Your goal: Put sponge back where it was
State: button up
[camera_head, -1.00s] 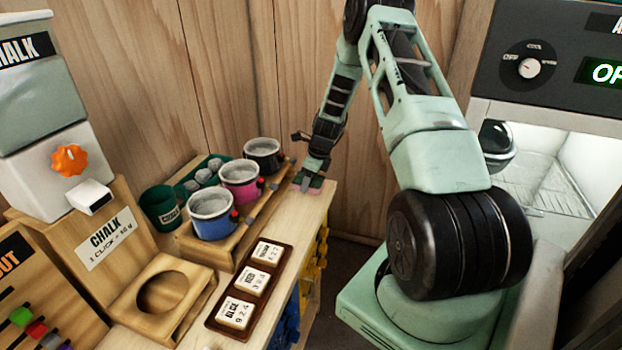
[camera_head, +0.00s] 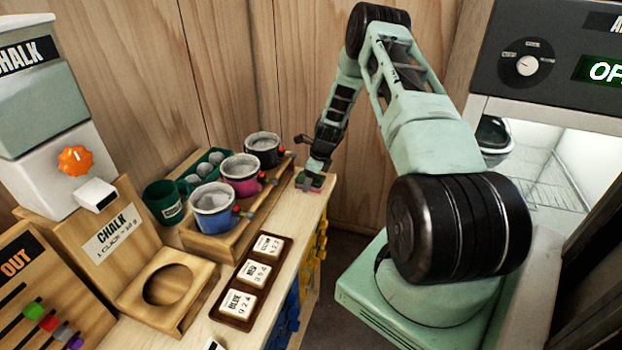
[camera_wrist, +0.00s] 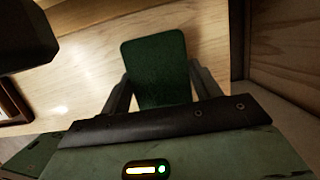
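The sponge (camera_head: 311,186) has a green top and a pinkish-red lower layer. In the head view it is at the far right corner of the wooden bench, small under my gripper (camera_head: 309,176). In the wrist view the green face of the sponge (camera_wrist: 156,64) fills the space between the two fingers of my gripper (camera_wrist: 161,72). A finger lies along each side edge, and the gripper looks shut on the sponge. The sponge is at or just above the bench top; contact underneath is hidden.
A wooden rack (camera_head: 240,222) holds blue, pink and black chalk cups left of the gripper. A green mug (camera_head: 166,201) and a brown label tray (camera_head: 232,318) are nearer. A wooden wall stands behind; an appliance (camera_head: 545,85) is at the right.

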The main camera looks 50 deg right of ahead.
jog(key=shift+o, duration=1.2)
